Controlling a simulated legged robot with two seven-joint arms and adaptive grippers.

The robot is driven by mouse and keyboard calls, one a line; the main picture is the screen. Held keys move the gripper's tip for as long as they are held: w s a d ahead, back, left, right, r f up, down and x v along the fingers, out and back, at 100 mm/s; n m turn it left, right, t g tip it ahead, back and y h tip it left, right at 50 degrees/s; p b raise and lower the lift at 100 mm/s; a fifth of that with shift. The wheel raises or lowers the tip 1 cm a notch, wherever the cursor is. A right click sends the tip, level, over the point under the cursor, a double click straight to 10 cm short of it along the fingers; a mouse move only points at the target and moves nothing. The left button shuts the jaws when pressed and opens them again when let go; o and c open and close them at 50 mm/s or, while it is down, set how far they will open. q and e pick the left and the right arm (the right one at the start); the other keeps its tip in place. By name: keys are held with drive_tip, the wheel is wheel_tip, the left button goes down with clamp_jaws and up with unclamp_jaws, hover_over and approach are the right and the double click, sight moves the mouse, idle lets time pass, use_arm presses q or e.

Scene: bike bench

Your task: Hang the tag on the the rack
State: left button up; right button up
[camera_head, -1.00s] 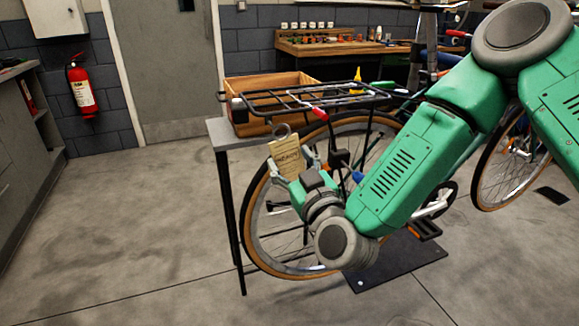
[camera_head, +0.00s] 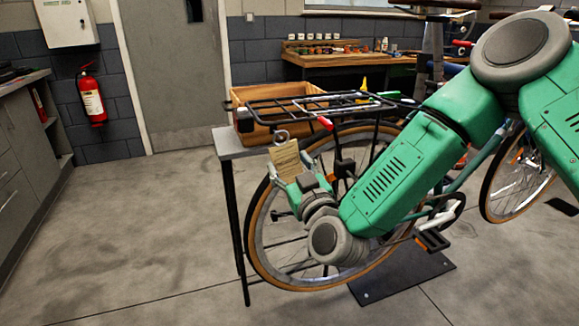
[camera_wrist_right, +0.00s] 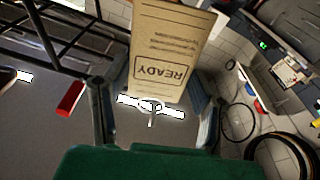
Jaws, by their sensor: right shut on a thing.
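The tag (camera_head: 286,160) is a tan card with a hook at its top. In the right wrist view the tag (camera_wrist_right: 168,45) reads "READY" and stands between the fingers. My right gripper (camera_head: 296,184) is shut on the tag's lower part and holds it just below the rear end of the rack. The rack (camera_head: 300,108) is a black metal carrier above the bicycle's rear wheel. The tag's hook (camera_head: 281,136) is close under the rack's end; I cannot tell whether they touch. Rack bars (camera_wrist_right: 75,35) show at upper left in the right wrist view. My left gripper is not in view.
A wooden crate (camera_head: 243,122) sits on a small grey table (camera_head: 228,147) behind the rack. The rear wheel (camera_head: 258,235) is beside my right wrist. A fire extinguisher (camera_head: 92,97) hangs on the far wall. Floor at left is clear.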

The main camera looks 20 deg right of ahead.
drive_tip(key=shift+a, duration=0.3)
drive_tip(key=o, duration=1)
drive_tip(key=shift+d, duration=0.15)
